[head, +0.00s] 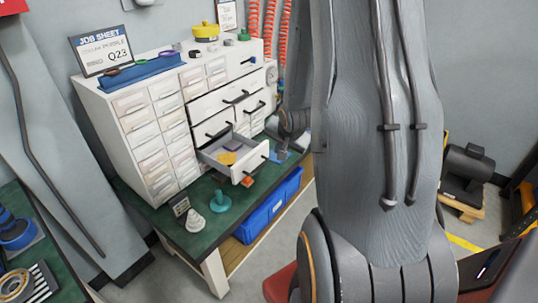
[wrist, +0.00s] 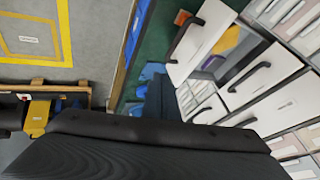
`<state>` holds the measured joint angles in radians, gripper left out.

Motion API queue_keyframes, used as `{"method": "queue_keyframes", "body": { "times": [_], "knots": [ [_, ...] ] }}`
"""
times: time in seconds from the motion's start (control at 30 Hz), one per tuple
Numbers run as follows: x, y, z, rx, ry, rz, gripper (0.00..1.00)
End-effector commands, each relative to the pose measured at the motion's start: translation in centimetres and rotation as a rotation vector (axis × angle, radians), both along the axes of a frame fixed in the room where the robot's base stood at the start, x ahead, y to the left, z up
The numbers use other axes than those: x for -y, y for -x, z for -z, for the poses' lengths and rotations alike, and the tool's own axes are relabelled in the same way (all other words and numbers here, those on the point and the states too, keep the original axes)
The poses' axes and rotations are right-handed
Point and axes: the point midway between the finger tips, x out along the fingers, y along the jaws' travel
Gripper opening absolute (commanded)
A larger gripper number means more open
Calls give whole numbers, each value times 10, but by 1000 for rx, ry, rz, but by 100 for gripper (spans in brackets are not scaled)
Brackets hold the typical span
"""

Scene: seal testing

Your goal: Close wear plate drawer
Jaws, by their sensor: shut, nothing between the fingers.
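The open drawer (head: 250,163) sticks out from the lower part of the white cabinet (head: 140,133), with yellow and purplish pieces lying inside. Its white front has a dark bar handle. The same drawer (wrist: 205,35) shows in the wrist view at the upper middle, with its handle toward the left. My gripper (head: 291,141) is to the right of the drawer front, apart from it as far as I can see. It is shut and empty. In the wrist view, the dark gripper (wrist: 160,92) points up the picture, left of the drawer; its fingertips are hard to make out.
Other drawers with black handles (head: 236,97) appear closed above and beside it. A white cone (head: 194,221) and a teal part (head: 220,202) stand on the green bench (head: 196,242). A blue bin (head: 262,216) sits below. My arm hides much of the right side.

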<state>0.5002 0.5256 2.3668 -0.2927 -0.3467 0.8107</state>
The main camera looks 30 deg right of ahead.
Motion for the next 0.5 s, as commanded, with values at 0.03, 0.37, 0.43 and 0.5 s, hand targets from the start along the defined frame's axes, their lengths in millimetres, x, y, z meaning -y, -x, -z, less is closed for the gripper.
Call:
{"method": "queue_keyframes", "body": {
  "times": [0.03, 0.37, 0.43, 0.5],
  "knots": [
    [11, -2, 8, 24, -14, 37, 0],
    [28, -16, 29, 73, -41, 89, 0],
    [30, -22, 37, 72, -41, 89, 0],
    [32, -29, 46, 71, -40, 89, 0]
  ]
}}
